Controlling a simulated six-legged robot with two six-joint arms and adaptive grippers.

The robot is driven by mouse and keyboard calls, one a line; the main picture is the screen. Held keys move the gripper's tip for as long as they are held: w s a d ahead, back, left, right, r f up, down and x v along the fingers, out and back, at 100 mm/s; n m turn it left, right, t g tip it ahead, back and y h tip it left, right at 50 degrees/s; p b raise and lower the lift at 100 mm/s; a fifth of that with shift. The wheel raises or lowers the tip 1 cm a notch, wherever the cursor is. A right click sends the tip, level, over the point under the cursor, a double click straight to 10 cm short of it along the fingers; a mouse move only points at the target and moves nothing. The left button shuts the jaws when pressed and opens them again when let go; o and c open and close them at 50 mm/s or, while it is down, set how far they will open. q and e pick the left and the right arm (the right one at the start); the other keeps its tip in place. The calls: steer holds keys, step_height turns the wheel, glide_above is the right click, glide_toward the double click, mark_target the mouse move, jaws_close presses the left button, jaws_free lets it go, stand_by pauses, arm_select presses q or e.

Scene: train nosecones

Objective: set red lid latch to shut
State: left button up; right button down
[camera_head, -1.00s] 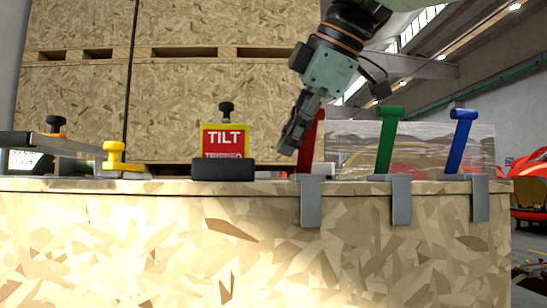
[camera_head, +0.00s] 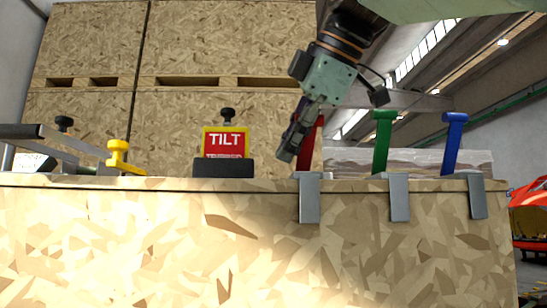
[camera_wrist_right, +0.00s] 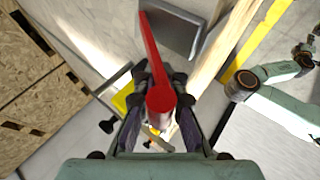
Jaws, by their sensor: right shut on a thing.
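The red lid latch (camera_head: 313,142) stands at the top front edge of the wooden crate (camera_head: 150,240), leaning slightly right at its top in the head view. A grey metal clip (camera_head: 309,198) hangs over the edge below it. My right gripper (camera_head: 291,146) comes down from above and partly hides the latch. In the right wrist view, the red latch (camera_wrist_right: 160,100) lies between the fingers of this gripper (camera_wrist_right: 160,80), which is shut on it near its round end. My left gripper does not show.
A green latch (camera_head: 382,143) and a blue latch (camera_head: 453,143) stand to the right on the same edge. A red and yellow TILT indicator (camera_head: 226,142) stands to the left. A yellow-handled clamp (camera_head: 118,155) sits further left.

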steer(key=c, duration=1.5)
jaws_free()
steer(key=shift+s+d+r, duration=0.15)
steer(key=shift+s+d, duration=0.15)
steer(key=shift+d, duration=0.1)
steer(key=shift+o, duration=0.5)
steer(key=shift+d, duration=0.15)
steer(key=shift+w, duration=0.15)
steer(key=shift+a, duration=0.35)
